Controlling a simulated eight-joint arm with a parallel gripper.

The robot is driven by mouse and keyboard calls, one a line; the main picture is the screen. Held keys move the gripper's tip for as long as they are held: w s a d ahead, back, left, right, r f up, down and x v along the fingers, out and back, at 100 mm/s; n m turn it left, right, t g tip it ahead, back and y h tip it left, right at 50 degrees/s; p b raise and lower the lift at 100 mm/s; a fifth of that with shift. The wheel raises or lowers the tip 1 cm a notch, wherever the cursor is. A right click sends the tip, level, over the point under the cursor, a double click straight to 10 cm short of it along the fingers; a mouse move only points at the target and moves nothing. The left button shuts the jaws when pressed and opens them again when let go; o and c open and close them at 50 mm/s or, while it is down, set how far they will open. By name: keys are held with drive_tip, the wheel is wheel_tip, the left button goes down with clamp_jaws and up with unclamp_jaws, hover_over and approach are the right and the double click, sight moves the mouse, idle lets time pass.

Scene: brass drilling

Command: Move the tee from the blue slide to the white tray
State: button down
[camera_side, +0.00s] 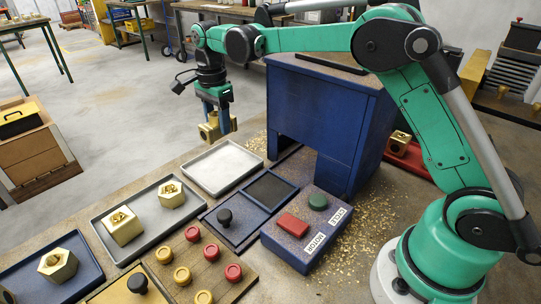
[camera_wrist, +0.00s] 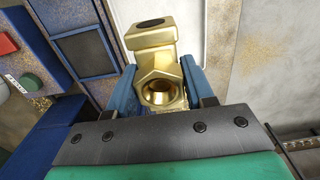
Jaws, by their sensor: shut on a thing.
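The brass tee (camera_side: 208,131) is in my gripper (camera_side: 217,122), held in the air over the back edge of the white tray (camera_side: 216,180). In the wrist view the tee (camera_wrist: 152,48) sits between the two blue fingers of my gripper (camera_wrist: 158,90), with a round threaded opening facing the camera. The white tray is empty. A blue plate with a black knob and a dark square pad (camera_side: 268,190), which looks like the blue slide, has nothing on its pad.
A blue machine housing (camera_side: 325,120) stands right of the tray. A button box (camera_side: 305,235) is in front. A grey tray (camera_side: 150,222) and a blue tray (camera_side: 75,281) hold brass parts. A red slide (camera_side: 408,158) bears a brass part. Brass chips lie about.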

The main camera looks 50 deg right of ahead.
sight(223, 167)
drive_tip(key=f, duration=0.8)
drive_tip(key=shift+w+f, duration=0.2)
drive_tip(key=shift+f, duration=0.2)
drive_tip(key=shift+f, duration=0.1)
drive_tip(key=shift+c, duration=1.6)
unclamp_jaws()
